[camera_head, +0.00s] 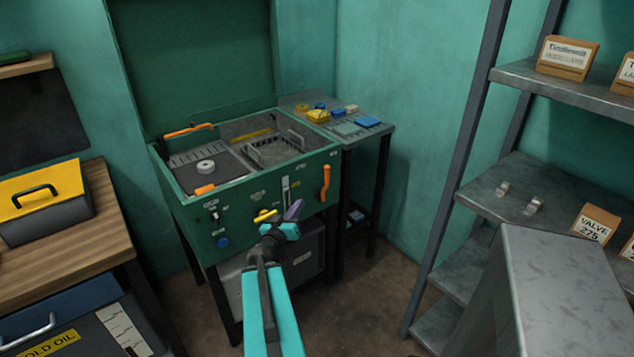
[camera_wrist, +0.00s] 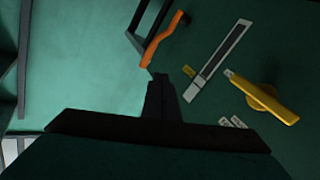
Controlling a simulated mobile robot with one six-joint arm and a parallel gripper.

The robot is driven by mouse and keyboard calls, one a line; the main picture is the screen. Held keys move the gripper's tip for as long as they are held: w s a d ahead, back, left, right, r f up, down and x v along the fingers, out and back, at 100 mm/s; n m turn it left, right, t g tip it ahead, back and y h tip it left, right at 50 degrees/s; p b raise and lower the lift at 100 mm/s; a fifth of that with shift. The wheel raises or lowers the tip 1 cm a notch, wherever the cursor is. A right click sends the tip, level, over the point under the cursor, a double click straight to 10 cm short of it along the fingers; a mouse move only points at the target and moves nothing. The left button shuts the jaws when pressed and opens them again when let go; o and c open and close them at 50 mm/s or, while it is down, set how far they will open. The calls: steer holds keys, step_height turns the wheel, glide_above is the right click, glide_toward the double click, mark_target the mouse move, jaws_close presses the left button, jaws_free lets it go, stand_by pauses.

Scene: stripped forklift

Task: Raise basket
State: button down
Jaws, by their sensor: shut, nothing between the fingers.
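The green washer cabinet (camera_head: 255,205) stands against the back wall with its lid up. The metal basket (camera_head: 277,150) sits low in the right part of its open tub, with a handle at each side. On the cabinet front are an orange lever (camera_head: 325,183), a slotted plate (camera_head: 285,189) and a yellow handle (camera_head: 264,215). My gripper (camera_head: 292,212) is shut and empty in front of this panel, below the slotted plate. In the wrist view, the orange lever (camera_wrist: 163,38), slotted plate (camera_wrist: 217,62) and yellow handle (camera_wrist: 262,97) lie beyond my gripper (camera_wrist: 174,77).
A side table (camera_head: 387,130) with small yellow and blue items adjoins the cabinet on the right. A metal shelf rack (camera_head: 540,200) stands further right. A wooden bench (camera_head: 85,225) with a yellow-lidded toolbox (camera_head: 45,200) is at left. Floor shows between cabinet and rack.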

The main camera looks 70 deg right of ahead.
steer(key=w+n+g+b, duration=0.1)
steer(key=n+g+b, duration=0.1)
steer(key=b, duration=0.6)
steer(key=d+r+n+g+b, duration=0.1)
steer(key=n+b, duration=0.3)
steer(key=b, duration=0.4)
steer(key=w+d+n+g+y+b, duration=0.1)
steer(key=n+b, duration=0.3)
steer(key=b, duration=0.5)
steer(key=shift+w+r+g, duration=0.3)
steer(key=shift+w+g, duration=0.05)
steer(key=shift+g, duration=0.45)
steer(key=b+x, duration=0.2)
steer(key=x, duration=1.2)
